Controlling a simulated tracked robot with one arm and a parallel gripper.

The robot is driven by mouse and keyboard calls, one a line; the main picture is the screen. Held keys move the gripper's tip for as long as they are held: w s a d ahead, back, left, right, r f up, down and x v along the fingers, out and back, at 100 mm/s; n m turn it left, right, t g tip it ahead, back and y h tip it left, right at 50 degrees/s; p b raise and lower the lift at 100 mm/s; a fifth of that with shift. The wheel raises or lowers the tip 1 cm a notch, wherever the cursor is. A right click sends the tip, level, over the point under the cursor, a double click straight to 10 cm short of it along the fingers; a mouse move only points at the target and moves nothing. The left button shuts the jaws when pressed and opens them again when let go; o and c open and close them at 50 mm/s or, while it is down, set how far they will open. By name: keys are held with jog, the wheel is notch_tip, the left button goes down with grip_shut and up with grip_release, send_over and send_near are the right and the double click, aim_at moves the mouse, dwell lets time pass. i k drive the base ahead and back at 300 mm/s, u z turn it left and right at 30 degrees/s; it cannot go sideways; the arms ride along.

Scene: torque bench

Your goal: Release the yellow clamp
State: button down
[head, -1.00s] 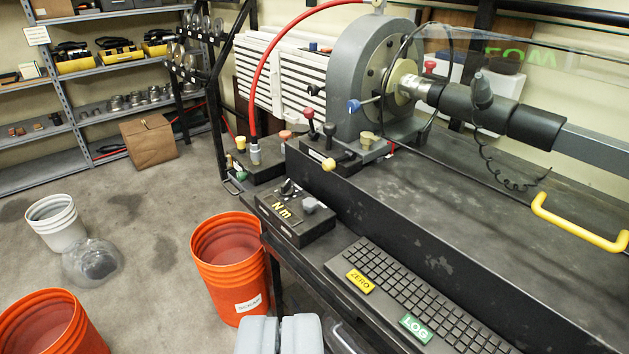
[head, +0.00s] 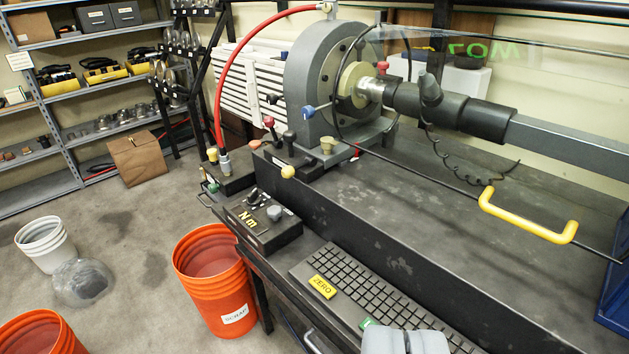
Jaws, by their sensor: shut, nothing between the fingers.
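Several yellow parts show, and I cannot tell for sure which is the clamp. A lever with a yellow ball knob (head: 288,172) sticks out at the front edge of the machine's base. A yellow knob (head: 212,154) stands on the small black block at the left. A large yellow handle (head: 528,216) is on a dark rod at the right. My gripper (head: 405,341) is at the bottom edge, its two grey fingers side by side, shut and empty. In the picture it lies over the keyboard's lower part and apart from all the yellow parts.
The black bench carries a grey round machine (head: 327,75) with red, blue and black knobs. A red hose (head: 226,82) arches above. A control box (head: 262,222) and keyboard (head: 370,292) sit in front. Orange buckets (head: 213,272) and a white bucket (head: 44,245) stand on the floor.

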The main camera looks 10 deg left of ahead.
aim_at(288, 172)
jog(key=z, duration=0.1)
jog(key=i, duration=1)
jog(key=u, duration=0.1)
